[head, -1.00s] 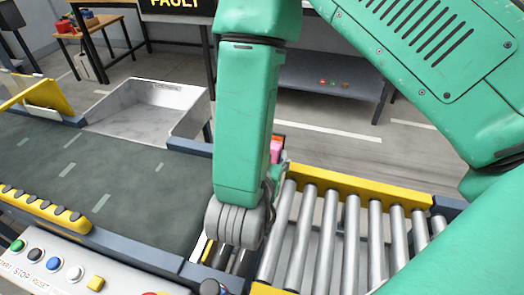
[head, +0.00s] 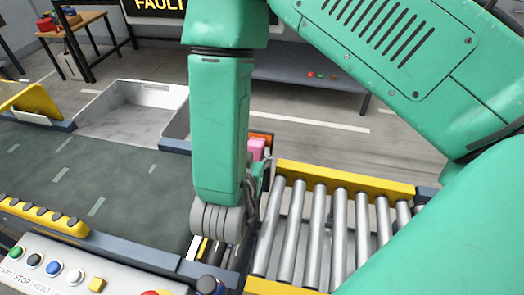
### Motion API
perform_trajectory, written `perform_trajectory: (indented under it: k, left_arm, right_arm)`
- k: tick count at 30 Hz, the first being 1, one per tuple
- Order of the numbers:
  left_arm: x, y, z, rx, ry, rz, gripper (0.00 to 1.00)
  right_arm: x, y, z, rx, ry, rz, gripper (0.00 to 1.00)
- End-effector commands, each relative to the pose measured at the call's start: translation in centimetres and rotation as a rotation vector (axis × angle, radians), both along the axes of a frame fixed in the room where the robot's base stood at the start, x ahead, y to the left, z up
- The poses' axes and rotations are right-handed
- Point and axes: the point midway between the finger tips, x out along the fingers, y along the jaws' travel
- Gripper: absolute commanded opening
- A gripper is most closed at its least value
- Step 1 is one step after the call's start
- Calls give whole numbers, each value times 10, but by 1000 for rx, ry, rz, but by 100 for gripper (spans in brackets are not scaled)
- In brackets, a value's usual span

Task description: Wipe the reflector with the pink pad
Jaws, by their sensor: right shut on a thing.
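My right arm comes down in front of the conveyor, and my right gripper (head: 264,170) is mostly hidden behind its wrist. It is shut on the pink pad (head: 256,148), of which a small part shows just right of the forearm. An orange-red piece (head: 263,136) shows right behind the pad and may be the reflector. I cannot tell whether the pad touches it. My left gripper is not in view.
A dark green belt (head: 70,175) lies at left and metal rollers (head: 318,230) with a yellow rail (head: 345,179) at right. A grey metal bin (head: 135,112) stands behind the belt. A button panel (head: 65,270) is at the lower left.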

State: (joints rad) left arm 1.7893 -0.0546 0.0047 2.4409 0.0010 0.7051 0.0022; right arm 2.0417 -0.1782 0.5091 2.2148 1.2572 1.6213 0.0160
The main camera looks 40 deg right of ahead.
Motion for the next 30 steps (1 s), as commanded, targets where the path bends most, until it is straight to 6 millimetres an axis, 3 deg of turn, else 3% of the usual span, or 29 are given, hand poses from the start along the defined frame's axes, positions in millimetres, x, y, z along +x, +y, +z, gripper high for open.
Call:
perform_trajectory:
  k: [18, 30]
  left_arm:
    - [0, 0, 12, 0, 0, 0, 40]
    - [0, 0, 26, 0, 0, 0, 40]
  right_arm:
    - [25, 25, 1, 1, -1, -1, 8]
    - [24, 17, 8, -2, 1, 0, 8]
